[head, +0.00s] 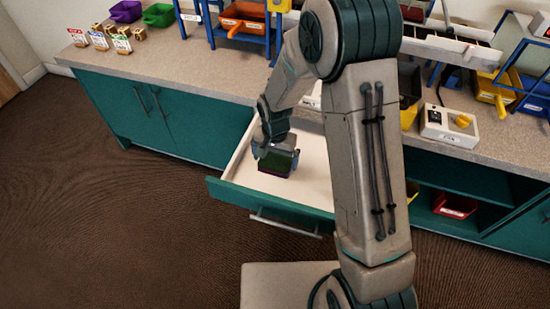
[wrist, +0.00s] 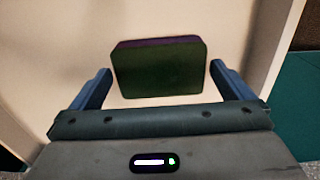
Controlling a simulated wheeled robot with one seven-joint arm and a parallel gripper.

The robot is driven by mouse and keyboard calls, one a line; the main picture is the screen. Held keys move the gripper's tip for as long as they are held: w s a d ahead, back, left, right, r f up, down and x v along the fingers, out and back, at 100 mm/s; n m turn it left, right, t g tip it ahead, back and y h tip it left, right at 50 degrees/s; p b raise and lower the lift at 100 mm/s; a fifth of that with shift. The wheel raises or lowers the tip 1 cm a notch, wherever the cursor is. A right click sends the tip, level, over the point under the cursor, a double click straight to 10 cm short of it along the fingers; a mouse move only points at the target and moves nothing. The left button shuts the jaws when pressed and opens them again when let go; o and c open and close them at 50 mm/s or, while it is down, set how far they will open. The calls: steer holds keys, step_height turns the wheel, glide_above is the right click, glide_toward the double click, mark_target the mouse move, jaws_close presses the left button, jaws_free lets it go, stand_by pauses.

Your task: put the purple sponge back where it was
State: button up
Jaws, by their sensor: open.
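The purple sponge (head: 274,166) lies in the open white drawer (head: 318,186). It has a dark green top face and a purple side. It also shows in the wrist view (wrist: 160,70), with its purple edge along the far side. My gripper (head: 274,157) is over it in the drawer, open. In the wrist view my gripper's blue fingers (wrist: 160,74) stand to the left and right of the sponge, with a gap on each side. The head view does not show clearly how far the fingertips reach down beside it.
The drawer has a teal front (head: 268,208) and pulls out from under the counter (head: 190,75). A red bin (head: 455,206) is in the open shelf at right.

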mark_target(275, 162)
step_height(275, 162, up, 11)
steer(key=p, duration=0.2)
steer(key=s+d+r+n+t, duration=0.1)
steer(key=s+d+r+n, duration=0.1)
steer(key=s+d+r, duration=0.4)
steer(key=s+d+r+n, duration=0.2)
steer(key=s+d+r, duration=0.4)
steer(key=s, duration=0.6)
steer(key=shift+s+d+r+t, duration=0.15)
steer(key=shift+s+d+t, duration=0.2)
steer(key=shift+d, duration=0.65)
steer(key=shift+w, duration=0.1)
